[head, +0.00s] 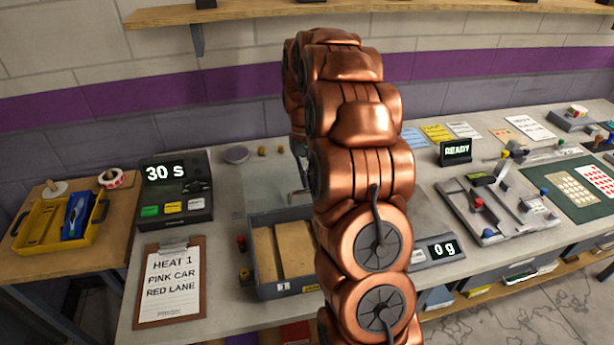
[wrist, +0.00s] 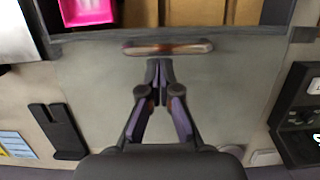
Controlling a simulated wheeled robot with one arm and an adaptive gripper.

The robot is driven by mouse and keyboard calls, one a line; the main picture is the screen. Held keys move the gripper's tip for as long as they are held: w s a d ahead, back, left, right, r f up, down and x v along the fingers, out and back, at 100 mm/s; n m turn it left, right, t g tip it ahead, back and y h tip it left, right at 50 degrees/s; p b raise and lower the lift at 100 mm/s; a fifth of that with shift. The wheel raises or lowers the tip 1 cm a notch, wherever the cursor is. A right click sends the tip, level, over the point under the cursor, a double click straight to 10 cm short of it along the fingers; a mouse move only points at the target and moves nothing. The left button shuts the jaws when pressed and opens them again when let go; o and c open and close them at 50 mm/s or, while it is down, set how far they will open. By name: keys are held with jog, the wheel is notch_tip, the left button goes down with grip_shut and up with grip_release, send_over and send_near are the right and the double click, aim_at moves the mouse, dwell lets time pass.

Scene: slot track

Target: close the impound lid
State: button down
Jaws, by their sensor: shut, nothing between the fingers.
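The impound lid is a pale see-through panel that shows in the wrist view (wrist: 90,85) and stands open behind the grey box in the head view (head: 258,188). A brownish bar handle (wrist: 168,48) lies across it near the box side. My gripper (wrist: 157,66) is shut and empty, its fingertips over the panel just short of the handle; I cannot tell whether they touch. In the head view my arm hides most of the gripper. The grey box (head: 287,291) has open compartments with tan floors.
A timer box (head: 177,190) reading 30 s and a clipboard (head: 168,282) stand left of the box. A scale (head: 436,250) reading 0 g and a READY display (head: 456,152) are to the right. A yellow tray (head: 40,230) is far left. A shelf (head: 240,12) runs above.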

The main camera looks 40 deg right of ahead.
jog(key=shift+s, duration=0.1)
jog(key=shift+s+a+f+b, duration=0.15)
jog(key=shift+s+a+b, duration=0.05)
jog(key=shift+s+b, duration=0.25)
jog(key=s+a+b, duration=0.4)
jog(key=s, duration=0.5)
jog(key=s+a+b, duration=0.3)
jog(key=s+b, duration=0.1)
jog(key=s, duration=0.5)
jog(key=shift+a+b, duration=0.35)
jog(key=shift+s, duration=0.15)
jog(key=w+d+r+b, duration=0.1)
jog(key=w+d+r, duration=0.1)
jog(key=w+r, duration=0.4)
jog(key=shift+s+b+v, duration=0.35)
jog(key=shift+v, duration=2.1)
jog(key=shift+d, duration=0.1)
